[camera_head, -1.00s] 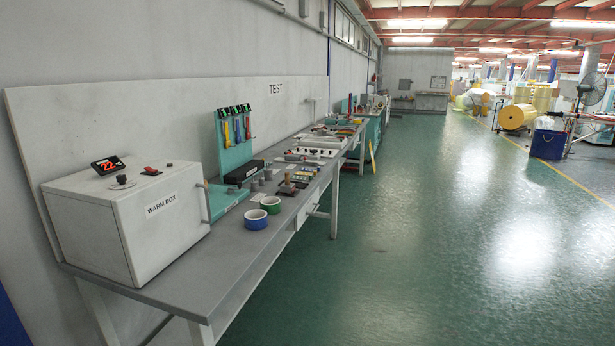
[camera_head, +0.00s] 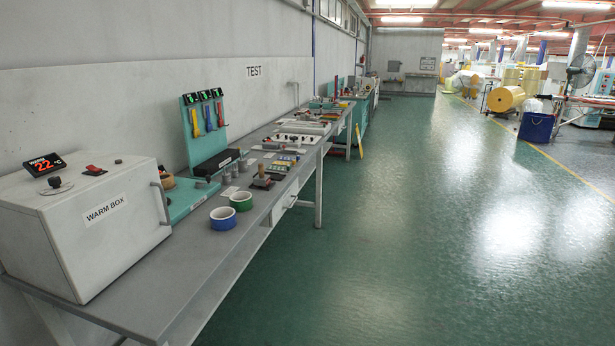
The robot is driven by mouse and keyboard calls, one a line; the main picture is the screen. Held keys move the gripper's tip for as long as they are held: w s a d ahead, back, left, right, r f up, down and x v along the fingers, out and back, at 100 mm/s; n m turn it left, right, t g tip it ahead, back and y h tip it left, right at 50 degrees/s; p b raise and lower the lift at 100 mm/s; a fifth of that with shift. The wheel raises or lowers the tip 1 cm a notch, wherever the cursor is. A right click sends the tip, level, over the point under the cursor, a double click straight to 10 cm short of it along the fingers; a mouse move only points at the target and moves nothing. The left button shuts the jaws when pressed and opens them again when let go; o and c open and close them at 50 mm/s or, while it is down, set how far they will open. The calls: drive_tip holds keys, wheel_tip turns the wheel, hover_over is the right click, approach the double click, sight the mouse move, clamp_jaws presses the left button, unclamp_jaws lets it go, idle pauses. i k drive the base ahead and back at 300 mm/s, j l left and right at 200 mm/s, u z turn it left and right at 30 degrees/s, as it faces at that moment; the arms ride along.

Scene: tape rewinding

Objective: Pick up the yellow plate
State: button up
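No single object is clear enough to name for certain as the yellow plate. Small flat yellowish pieces (camera_head: 284,161) lie on the long grey table (camera_head: 190,285), about halfway along it. A thin yellow upright piece (camera_head: 359,141) stands near the floor by the far end of the table. Both are too small to make out well. My gripper is not in view.
The white warm box (camera_head: 85,225) fills the table's near end. A blue tape roll (camera_head: 223,218), a green tape roll (camera_head: 241,200) and a tool stand (camera_head: 203,120) are beyond it. Green floor (camera_head: 400,240) right of the table is clear.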

sight(275, 163)
drive_tip(key=i, duration=1)
drive_tip(key=i+u, duration=0.1)
drive_tip(key=i, duration=0.9)
drive_tip(key=i+l, duration=0.15)
drive_tip(key=i, duration=0.9)
drive_tip(key=i+l, duration=0.15)
drive_tip(key=i, duration=0.85)
drive_tip(key=j+u, duration=0.05)
